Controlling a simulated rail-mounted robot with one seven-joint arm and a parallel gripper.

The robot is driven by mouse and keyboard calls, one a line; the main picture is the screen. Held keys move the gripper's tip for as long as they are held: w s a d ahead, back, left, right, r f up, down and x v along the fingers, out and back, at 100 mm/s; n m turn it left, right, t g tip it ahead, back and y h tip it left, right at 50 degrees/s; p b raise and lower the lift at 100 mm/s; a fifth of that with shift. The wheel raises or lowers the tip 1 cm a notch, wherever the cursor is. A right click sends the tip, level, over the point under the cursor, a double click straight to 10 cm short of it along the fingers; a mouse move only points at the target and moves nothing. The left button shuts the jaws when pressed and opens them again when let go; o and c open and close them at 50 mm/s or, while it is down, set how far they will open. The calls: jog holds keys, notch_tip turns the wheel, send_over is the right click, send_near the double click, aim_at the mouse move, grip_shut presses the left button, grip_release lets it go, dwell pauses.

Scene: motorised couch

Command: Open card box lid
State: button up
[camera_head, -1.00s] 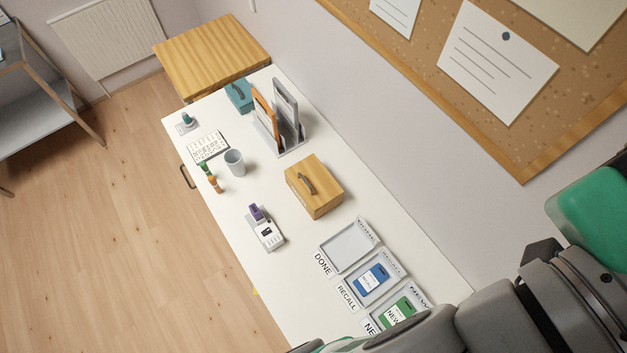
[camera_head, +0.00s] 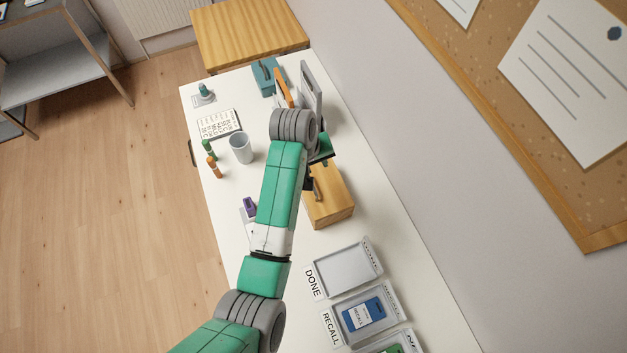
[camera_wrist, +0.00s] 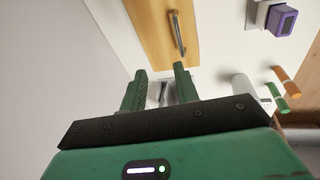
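A light wooden box (camera_head: 331,208) with a grey bar handle (camera_head: 315,190) on its lid stands on the white desk, lid shut. In the wrist view the box (camera_wrist: 152,28) and its handle (camera_wrist: 177,34) lie beyond my fingertips. A teal box (camera_head: 264,76) with a handle stands at the desk's far end. The frames do not show which one is called the card box. My gripper (camera_wrist: 161,72) is open, with nothing seen between its fingers, close to the wooden box but apart from the handle. In the head view my arm mostly hides the gripper and part of the box.
An upright file rack (camera_head: 312,97) stands just beyond the wooden box. Labelled trays (camera_head: 345,270) are at the near end. A wall with a corkboard (camera_head: 470,95) bounds the right.

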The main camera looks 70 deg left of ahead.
notch_tip(320, 180, down, 3)
jog(key=s+n+h, duration=0.1)
jog(key=s, duration=0.2)
jog(key=b, duration=0.1)
send_over(312, 194)
jog(key=shift+g, duration=0.3)
notch_tip(312, 194, down, 8)
jog(key=shift+a+r, duration=0.1)
grip_shut()
